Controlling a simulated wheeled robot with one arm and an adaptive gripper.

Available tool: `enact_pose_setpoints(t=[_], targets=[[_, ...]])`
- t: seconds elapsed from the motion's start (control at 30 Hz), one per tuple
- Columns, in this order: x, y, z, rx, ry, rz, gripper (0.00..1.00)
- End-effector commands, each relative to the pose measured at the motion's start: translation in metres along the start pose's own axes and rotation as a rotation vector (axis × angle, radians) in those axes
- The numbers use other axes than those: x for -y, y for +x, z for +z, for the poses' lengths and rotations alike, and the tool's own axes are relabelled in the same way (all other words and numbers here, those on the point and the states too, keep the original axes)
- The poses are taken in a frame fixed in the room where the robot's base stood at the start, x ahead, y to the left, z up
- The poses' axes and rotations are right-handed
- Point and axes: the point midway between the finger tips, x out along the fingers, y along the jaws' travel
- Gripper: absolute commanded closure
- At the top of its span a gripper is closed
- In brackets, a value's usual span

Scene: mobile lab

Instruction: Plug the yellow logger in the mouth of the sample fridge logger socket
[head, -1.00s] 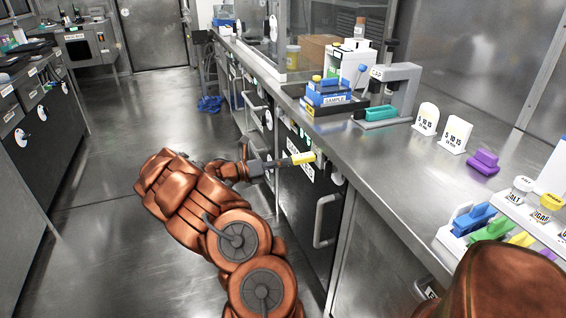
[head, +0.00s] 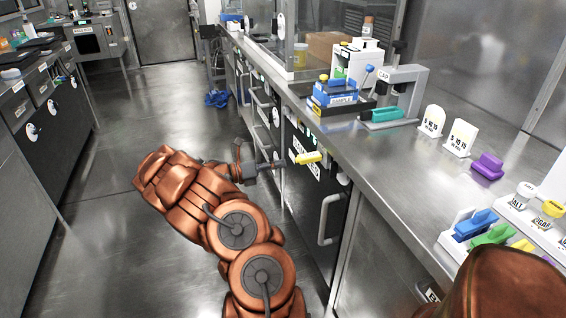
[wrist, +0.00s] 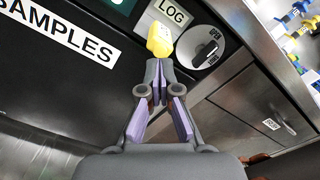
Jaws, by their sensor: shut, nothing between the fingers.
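The yellow logger (head: 308,158) sticks out from the dark fridge front below the counter edge. In the wrist view the logger (wrist: 160,40) is beside the LOG label (wrist: 173,13). The socket mouth is hidden behind the logger, so I cannot tell how deep it sits. My gripper (head: 283,164) is just left of the logger in the head view. In the wrist view my gripper's fingertips (wrist: 158,80) are together, just below the logger's near end, with nothing between them.
A dial (wrist: 207,48) is right of the logger, and a SAMPLES label (wrist: 60,30) is left. A vertical handle (head: 328,218) juts from the front nearby. The counter (head: 375,165) above holds a cap stand (head: 405,90) and a purple block (head: 488,167).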

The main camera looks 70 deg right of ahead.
Motion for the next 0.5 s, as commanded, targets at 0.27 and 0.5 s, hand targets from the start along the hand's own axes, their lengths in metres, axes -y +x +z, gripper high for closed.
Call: enact_pose_setpoints(t=[0.27,0.5], targets=[[-0.001,-0.050,0.000,0.001,-0.001,0.003,1.00],[-0.001,-0.089,0.001,0.000,0.002,0.003,1.00]])
